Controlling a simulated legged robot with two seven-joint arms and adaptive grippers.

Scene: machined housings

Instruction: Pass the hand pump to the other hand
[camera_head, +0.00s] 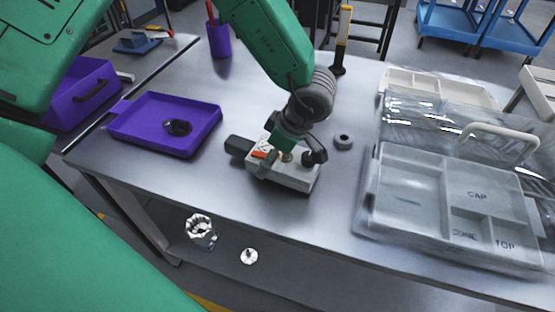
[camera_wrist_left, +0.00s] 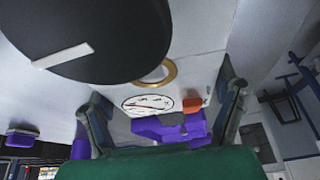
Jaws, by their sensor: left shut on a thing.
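The hand pump (camera_head: 290,174) has a pale grey block body, a black handle end at its left, an orange part and black fittings. It is at the middle of the metal table; I cannot tell if it touches the top. My left gripper (camera_head: 287,150) reaches down from above and is shut on it. In the left wrist view the gripper (camera_wrist_left: 163,110) has a finger on each side of the pump's white gauge dial (camera_wrist_left: 147,103) and orange part (camera_wrist_left: 192,105). A large black round part fills the upper left there. My right gripper is in neither view.
A purple tray (camera_head: 150,102) with a black ring (camera_head: 177,127) lies at left, near a purple bin (camera_head: 84,92) and purple cup (camera_head: 219,40). A grey ring (camera_head: 343,141) lies right of the pump. A grey compartment tray (camera_head: 400,215) fills the table's right side.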

